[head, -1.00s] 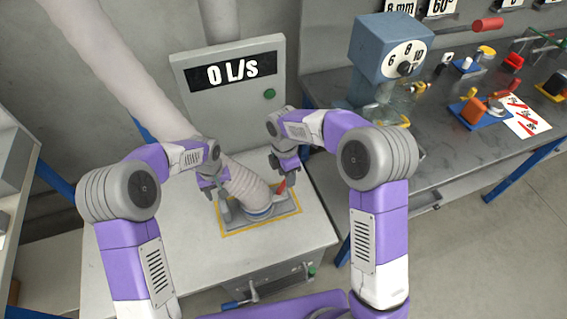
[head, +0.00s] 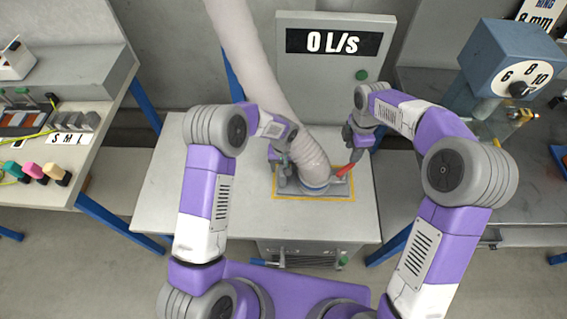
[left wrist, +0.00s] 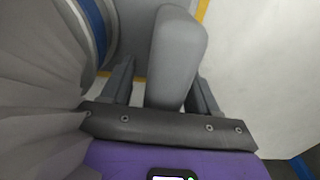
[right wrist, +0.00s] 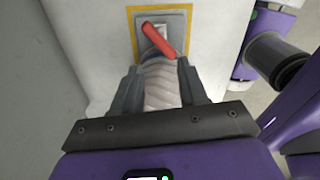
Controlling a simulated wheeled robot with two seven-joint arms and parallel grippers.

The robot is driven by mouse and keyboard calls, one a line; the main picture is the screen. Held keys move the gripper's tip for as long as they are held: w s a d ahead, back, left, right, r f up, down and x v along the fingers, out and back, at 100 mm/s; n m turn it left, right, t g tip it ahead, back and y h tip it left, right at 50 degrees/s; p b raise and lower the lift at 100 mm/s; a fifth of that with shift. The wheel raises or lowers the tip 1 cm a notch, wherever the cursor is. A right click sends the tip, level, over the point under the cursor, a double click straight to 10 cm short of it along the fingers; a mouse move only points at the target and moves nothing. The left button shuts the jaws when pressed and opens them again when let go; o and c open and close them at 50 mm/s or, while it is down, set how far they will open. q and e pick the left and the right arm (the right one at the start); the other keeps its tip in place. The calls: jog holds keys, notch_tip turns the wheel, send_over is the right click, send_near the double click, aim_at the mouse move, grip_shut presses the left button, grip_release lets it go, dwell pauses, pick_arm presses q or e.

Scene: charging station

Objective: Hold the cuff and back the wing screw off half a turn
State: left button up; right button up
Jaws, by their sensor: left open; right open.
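The pale ribbed hose (head: 308,150) ends in a cuff with a blue band (head: 316,188) on a grey plate inside a yellow outline; the blue band also shows in the left wrist view (left wrist: 92,25). My left gripper (head: 281,172) is open at the left of the hose, its fingers on either side of a grey rounded post (left wrist: 178,55). The red wing screw (head: 347,170) sticks up at the cuff's right; it also shows in the right wrist view (right wrist: 158,40). My right gripper (head: 352,155) is open by it. I cannot tell whether its fingers touch anything.
A panel reading 0 L/s (head: 333,42) stands behind the plate. A blue dial box (head: 508,60) is on the right bench. A left bench (head: 60,150) holds coloured blocks and S, M, L marks. The white worktop (head: 185,200) is clear at left.

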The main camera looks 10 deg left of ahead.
aim_at(346, 167)
pick_arm(q)
grip_shut()
pick_arm(e)
jog(key=o, duration=1.1)
jog(key=shift+w+a+m, duration=0.15)
jog(key=shift+w+m, duration=0.15)
jog(key=shift+m, duration=0.1)
jog(key=shift+c, duration=0.2)
jog(key=w+m, duration=0.1)
jog(key=m, duration=0.1)
jog(key=a+m+g+h, duration=0.1)
jog(key=m, duration=0.1)
jog(key=w+a+m+h, duration=0.1)
jog(key=m, duration=0.1)
jog(key=shift+w+r+g, duration=0.3)
jog(key=shift+g, duration=0.1)
jog(key=s+f+m, duration=0.1)
jog(key=f, duration=0.2)
jog(key=s+d+f+m+h, duration=0.1)
jog(key=f+m, duration=0.1)
jog(key=f, duration=0.1)
jog(key=d+f+m+g, duration=0.1)
jog(key=f, duration=0.3)
jog(key=shift+s+f+m, duration=0.1)
jog(key=shift+s+m, duration=0.3)
